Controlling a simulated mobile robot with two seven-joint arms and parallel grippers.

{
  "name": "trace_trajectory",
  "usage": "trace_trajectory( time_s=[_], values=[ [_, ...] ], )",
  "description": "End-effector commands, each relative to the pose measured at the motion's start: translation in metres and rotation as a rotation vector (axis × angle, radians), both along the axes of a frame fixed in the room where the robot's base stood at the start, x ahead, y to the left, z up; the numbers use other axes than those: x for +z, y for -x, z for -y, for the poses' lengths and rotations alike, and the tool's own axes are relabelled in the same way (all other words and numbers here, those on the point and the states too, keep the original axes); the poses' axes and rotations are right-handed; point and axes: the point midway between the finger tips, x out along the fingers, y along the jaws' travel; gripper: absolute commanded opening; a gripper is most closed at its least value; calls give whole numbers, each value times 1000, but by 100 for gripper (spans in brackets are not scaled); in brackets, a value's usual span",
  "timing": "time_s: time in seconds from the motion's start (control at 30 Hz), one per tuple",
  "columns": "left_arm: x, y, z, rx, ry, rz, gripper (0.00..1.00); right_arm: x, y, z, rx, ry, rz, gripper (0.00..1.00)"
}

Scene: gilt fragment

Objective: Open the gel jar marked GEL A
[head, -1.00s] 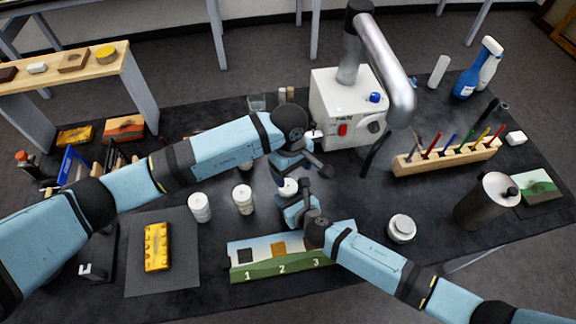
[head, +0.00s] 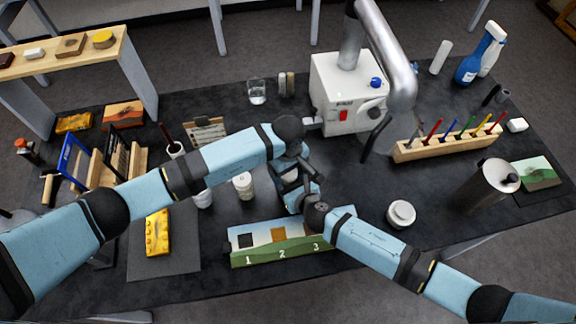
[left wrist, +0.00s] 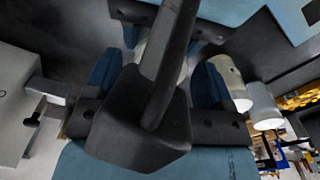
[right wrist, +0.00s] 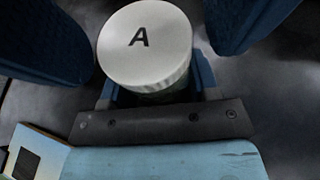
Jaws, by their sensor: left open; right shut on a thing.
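The white jar with a black letter A on its lid (right wrist: 148,42) stands close up in the right wrist view. My right gripper (right wrist: 150,88) is shut around its side below the lid. My left gripper (left wrist: 158,82) is open, and its two dark blue fingers hang on either side above the lid, apart from it. In the head view the left gripper (head: 292,178) hides the jar. My right gripper (head: 302,200) reaches in from the lower right, partly covered. The word GEL cannot be read.
Two other white jars (head: 243,185) (head: 203,198) stand left of the grippers, and another (head: 401,213) stands to the right. A numbered board (head: 265,258) lies in front. A white machine (head: 345,95) and a pen rack (head: 447,148) stand behind.

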Motion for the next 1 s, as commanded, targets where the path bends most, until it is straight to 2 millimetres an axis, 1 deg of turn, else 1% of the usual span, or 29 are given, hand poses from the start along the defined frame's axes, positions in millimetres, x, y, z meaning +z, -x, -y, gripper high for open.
trace_trajectory(
  time_s=[0.03, 0.07, 0.1, 0.17, 0.2, 0.27, 0.3, 0.47, 0.63, 0.73, 1.0],
  values=[
    [0, 0, 0, 0, 0, 0, 76, 0, 0, 0, 0, 0, 0, 0],
    [0, 0, 0, 0, 0, 0, 74, 0, 0, 0, 0, 0, 0, 0],
    [0, 0, 0, 0, 0, 0, 65, 0, 0, 0, 0, 0, 0, 0],
    [0, 0, 0, 0, 0, 0, 51, 0, 0, 0, 0, 0, 0, 0],
    [0, 0, 0, 0, 0, 0, 42, 0, 0, 0, 0, 0, 0, 0],
    [0, 0, 0, 0, 0, 0, 28, 0, 0, 0, 0, 0, 0, 0],
    [0, 0, 0, 0, 0, 0, 25, 0, 0, 0, 0, 0, 0, 0],
    [1, 0, 0, 16, 0, 0, 24, 0, 0, 0, 0, 0, 0, 0],
    [1, 0, -1, 198, -1, -1, 24, 0, 0, 0, 0, 0, 0, 0],
    [1, 0, -1, 278, -1, -1, 24, 0, 0, 0, 0, 0, -1, 0],
    [0, 0, -1, 296, -1, -1, 24, 0, 0, 1, -1, 1, -1, 0]
  ],
)
